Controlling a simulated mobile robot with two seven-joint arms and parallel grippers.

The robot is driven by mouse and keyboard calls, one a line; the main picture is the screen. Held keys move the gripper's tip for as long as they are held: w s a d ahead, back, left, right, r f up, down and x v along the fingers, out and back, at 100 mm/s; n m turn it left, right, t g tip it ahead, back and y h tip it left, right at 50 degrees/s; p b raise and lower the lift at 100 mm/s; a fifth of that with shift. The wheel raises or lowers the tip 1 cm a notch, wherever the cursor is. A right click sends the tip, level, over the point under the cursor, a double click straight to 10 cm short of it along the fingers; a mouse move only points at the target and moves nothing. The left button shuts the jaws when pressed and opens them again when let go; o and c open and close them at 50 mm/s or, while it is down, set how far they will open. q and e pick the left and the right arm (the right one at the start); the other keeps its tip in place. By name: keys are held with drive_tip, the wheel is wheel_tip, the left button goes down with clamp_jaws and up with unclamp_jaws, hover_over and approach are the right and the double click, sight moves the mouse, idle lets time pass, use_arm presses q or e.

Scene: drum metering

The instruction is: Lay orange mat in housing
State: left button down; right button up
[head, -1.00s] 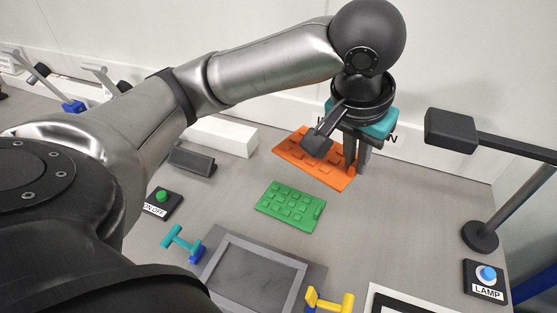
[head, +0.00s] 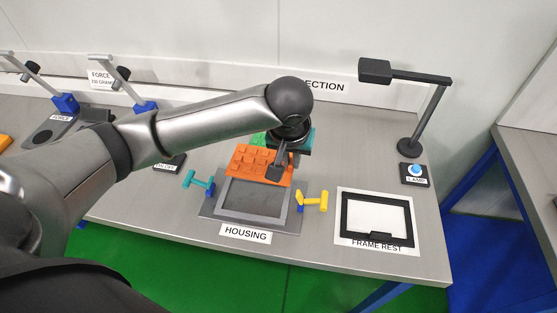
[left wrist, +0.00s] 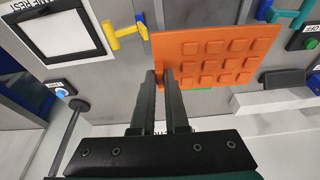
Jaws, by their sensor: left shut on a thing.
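The orange mat (head: 252,162), a flat sheet with rows of raised square pads, is in my left gripper (head: 284,168). In the left wrist view the mat (left wrist: 205,55) is held by its edge between the fingers (left wrist: 165,78), which are shut on it. The housing (head: 250,198), a grey square frame with a dark recessed floor, lies on the table just in front of the mat. The mat hangs over the housing's far edge; its exact height is hard to tell. My right gripper is not in view.
A green mat (head: 258,138) lies behind, mostly hidden. A teal clamp (head: 199,182) stands left of the housing and a yellow clamp (head: 314,201) right of it. The frame rest (head: 376,221) holds a black frame. A lamp (head: 408,146) and its blue button (head: 415,170) stand at right.

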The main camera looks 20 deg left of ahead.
use_arm(q)
drive_tip(key=shift+n, duration=0.3)
drive_tip(key=f+p, duration=0.1)
drive_tip(key=a+f+p, duration=0.1)
drive_tip(key=f+p, duration=0.1)
drive_tip(key=s+a+f+p, duration=0.1)
drive_tip(key=shift+f, duration=0.2)
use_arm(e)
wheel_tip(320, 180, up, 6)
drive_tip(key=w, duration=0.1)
use_arm(q)
wheel_tip(320, 180, down, 8)
drive_tip(key=b, duration=0.8)
drive_tip(key=shift+s+a+r, duration=0.1)
drive_tip(key=shift+s, duration=0.05)
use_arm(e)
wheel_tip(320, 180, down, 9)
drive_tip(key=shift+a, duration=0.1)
use_arm(q)
drive_tip(key=shift+f+b, duration=0.35)
drive_tip(key=shift+f, duration=0.25)
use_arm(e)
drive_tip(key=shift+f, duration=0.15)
use_arm(q)
drive_tip(key=c, duration=0.8)
unclamp_jaws()
drive_tip(key=shift+c, duration=0.2)
